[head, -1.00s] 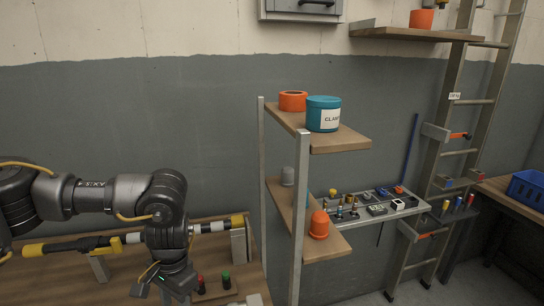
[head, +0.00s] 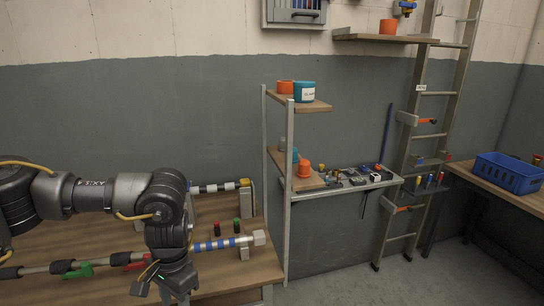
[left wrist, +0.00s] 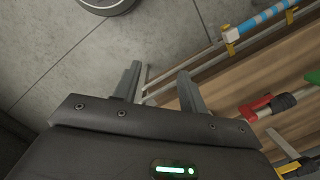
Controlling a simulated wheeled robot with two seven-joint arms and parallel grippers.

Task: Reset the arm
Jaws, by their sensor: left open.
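My left arm comes in from the left in the head view, with its gripper (head: 160,292) pointing down in front of the workbench (head: 222,270). In the left wrist view the two fingers of my left gripper (left wrist: 158,88) stand apart with nothing between them. Below them are the grey floor and the edge of the wooden bench (left wrist: 232,92). My right gripper is not in view.
Rods with coloured rings (head: 222,243) lie along the bench. A shelf unit (head: 287,200) with orange and blue pots stands right of it. A tool tray (head: 345,187), a ladder (head: 410,190) and a blue crate (head: 508,174) are farther right. Open floor lies at the lower right.

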